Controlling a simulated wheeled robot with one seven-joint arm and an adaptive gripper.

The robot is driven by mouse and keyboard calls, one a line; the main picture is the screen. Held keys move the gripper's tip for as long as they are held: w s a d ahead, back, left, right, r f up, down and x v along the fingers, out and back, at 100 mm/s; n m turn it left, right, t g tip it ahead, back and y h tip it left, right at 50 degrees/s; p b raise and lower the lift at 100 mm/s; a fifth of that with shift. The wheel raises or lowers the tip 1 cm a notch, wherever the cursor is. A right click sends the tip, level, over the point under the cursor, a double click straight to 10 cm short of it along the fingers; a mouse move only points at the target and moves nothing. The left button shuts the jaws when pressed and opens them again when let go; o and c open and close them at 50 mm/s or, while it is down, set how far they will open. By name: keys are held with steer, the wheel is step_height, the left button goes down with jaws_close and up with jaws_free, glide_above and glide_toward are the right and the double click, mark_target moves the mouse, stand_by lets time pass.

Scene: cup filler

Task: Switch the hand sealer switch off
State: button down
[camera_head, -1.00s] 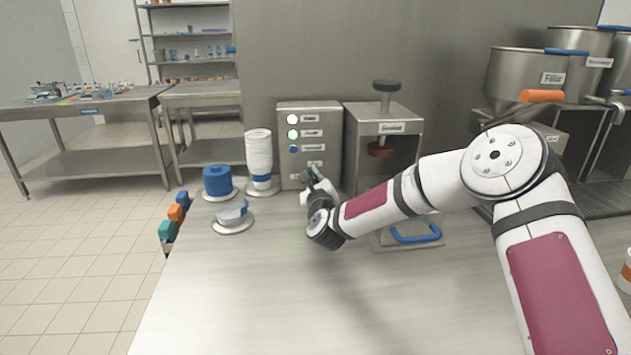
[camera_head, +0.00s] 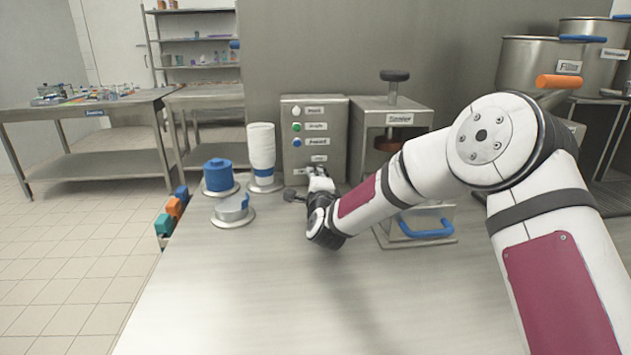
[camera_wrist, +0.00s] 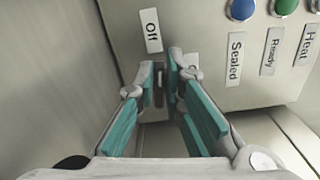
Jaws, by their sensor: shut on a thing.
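The hand sealer's control box (camera_head: 337,140) is a grey metal box at the back of the table. Its front has a white, a green and a blue lamp, labelled Heat, Ready and Sealed in the wrist view. The switch (camera_wrist: 159,88) is a small dark lever low on the box, mostly hidden between my fingers. The Off label (camera_wrist: 151,30) is beside it, and another label is partly covered by a fingertip. My gripper (camera_wrist: 165,78) is shut on the switch, with its teal-padded fingers on either side. In the head view my gripper (camera_head: 318,180) is against the box's lower front.
A press (camera_head: 392,117) stands right of the box, with a blue-handled metal piece (camera_head: 425,230) before it. The front table is clear.

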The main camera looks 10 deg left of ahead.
steer(key=shift+a+f+n+b, duration=0.15)
steer(key=shift+n+b, duration=0.3)
steer(key=shift+n, duration=0.45)
steer(key=c, duration=1.7)
jaws_free()
steer(key=v, duration=1.2)
